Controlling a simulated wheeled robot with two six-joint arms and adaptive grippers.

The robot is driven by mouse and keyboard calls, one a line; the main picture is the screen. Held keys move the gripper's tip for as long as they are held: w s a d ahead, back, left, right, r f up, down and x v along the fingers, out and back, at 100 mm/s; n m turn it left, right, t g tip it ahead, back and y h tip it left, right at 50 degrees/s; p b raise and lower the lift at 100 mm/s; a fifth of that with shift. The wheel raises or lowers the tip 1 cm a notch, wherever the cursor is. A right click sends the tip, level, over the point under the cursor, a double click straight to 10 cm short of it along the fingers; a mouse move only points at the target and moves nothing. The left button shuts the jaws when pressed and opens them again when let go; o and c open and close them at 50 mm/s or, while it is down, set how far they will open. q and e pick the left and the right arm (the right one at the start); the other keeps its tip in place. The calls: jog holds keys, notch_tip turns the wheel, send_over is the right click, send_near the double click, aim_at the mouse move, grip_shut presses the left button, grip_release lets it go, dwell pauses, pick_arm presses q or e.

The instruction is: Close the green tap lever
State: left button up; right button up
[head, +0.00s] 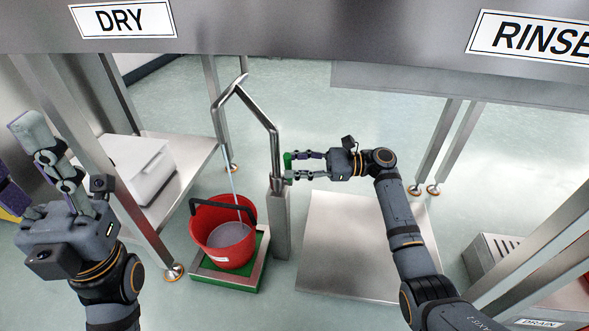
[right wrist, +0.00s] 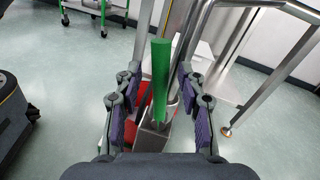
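The green tap lever (head: 288,161) is on the metal tap post (head: 280,222), and it stands upright in the right wrist view (right wrist: 161,80). My right gripper (head: 290,166) is at the lever. Its two fingers (right wrist: 165,115) are apart on either side of the lever, with gaps showing, so it is open. The bent tap pipe (head: 262,112) rises from the post, and a thin stream of water falls from its spout into the red bucket (head: 211,214). My left gripper (head: 38,138) is raised at the far left, away from the tap; its finger opening is unclear.
The bucket stands on a green-and-metal base (head: 225,281). A metal plate (head: 340,225) lies right of the post. A white bin (head: 143,168) sits on a low shelf at left. Table legs stand on both sides, with "DRY" (head: 123,19) and "RINSE" (head: 535,37) signs above.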

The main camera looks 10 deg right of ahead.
jog(key=shift+a, duration=0.2)
grip_shut()
dwell(0.4)
